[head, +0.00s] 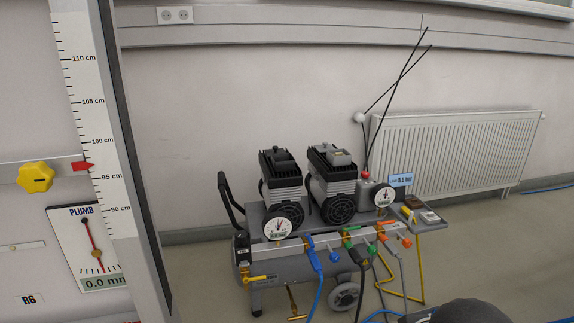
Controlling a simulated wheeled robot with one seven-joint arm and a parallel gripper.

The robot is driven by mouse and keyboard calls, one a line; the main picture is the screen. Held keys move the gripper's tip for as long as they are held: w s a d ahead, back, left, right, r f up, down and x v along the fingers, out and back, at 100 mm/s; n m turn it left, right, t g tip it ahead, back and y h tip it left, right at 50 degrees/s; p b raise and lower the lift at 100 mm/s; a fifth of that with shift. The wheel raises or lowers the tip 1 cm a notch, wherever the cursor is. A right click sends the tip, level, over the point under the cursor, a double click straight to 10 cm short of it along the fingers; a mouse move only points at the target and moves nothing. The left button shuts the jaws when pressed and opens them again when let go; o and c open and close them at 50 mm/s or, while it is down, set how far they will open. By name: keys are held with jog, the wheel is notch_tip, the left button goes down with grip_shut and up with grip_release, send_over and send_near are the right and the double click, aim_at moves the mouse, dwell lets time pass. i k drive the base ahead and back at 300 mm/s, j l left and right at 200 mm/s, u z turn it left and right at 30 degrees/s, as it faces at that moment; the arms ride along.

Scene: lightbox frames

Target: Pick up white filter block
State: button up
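I cannot clearly make out a white filter block. Small items lie on a grey side shelf (437,226) at the right end of a compressor (300,262). One is a pale, flat piece (429,216) and another is yellow (408,214); they are too small to identify. My gripper is not in view. A dark rounded shape at the bottom right edge may be part of my arm.
The compressor has two motors, gauges and blue, green and orange hose fittings, with hoses hanging to the floor. A radiator (450,155) is on the wall behind. A panel with a height scale (92,125) and yellow knob (35,177) stands close at left.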

aim_at(429, 218)
jog(key=i+l, duration=0.3)
jog(key=i, duration=0.15)
jog(key=i+l+z, duration=0.1)
jog(key=i+l, duration=0.15)
jog(key=i, duration=0.15)
jog(key=i+l+z, duration=0.1)
jog(key=i+l, duration=0.15)
jog(key=i, duration=0.2)
jog(key=i+l, duration=0.2)
jog(key=i, duration=0.25)
